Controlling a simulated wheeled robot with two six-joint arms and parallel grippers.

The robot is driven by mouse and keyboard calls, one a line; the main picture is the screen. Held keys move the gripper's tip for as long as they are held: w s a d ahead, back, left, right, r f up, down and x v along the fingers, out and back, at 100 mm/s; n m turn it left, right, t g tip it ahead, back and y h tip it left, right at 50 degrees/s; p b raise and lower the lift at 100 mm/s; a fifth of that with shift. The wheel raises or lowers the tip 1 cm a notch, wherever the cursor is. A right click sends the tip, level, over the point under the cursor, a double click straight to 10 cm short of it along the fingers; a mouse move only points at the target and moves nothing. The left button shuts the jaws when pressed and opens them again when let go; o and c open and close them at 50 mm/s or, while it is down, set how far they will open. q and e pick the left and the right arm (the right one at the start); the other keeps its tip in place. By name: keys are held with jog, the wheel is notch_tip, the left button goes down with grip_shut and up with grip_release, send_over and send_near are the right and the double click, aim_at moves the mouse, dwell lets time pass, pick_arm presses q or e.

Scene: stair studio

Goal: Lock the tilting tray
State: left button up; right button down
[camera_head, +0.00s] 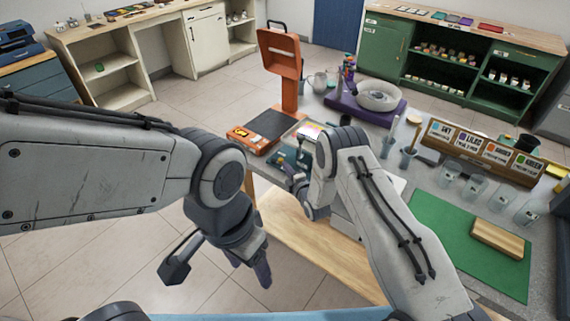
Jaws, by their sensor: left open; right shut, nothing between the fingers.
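My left gripper (217,272) is open and empty, over the tiled floor in front of the table. My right gripper (292,175) is shut with nothing between its fingers, at the table's near edge. It is close to a small teal-grey device (284,158) bearing a bright printed piece (311,133). My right arm hides part of this device. I cannot tell for sure whether it is the tilting tray, nor make out a lock. I cannot tell whether my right gripper touches it.
An orange press-like stand (289,85) with a dark plate (270,124) stands behind. A purple wheel unit (365,109), cups, a labelled rack (480,152) and a green mat (445,240) with a wooden block (497,238) fill the table's right. Floor at left is clear.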

aim_at(289, 163)
jog(key=shift+x, duration=0.95)
jog(key=shift+w+d+b, duration=0.1)
jog(key=shift+d+b, duration=0.1)
jog(key=shift+b, duration=0.1)
jog(key=shift+w+d, duration=0.1)
jog(key=w+d+b, duration=0.1)
jog(key=b, duration=0.2)
jog(key=shift+w+f+b, duration=0.15)
jog(key=shift+f+b, duration=0.05)
jog(key=shift+b, duration=0.2)
jog(key=shift+w+d+r+b, duration=0.2)
jog(key=shift+w+b, duration=0.35)
jog(key=shift+b, duration=0.55)
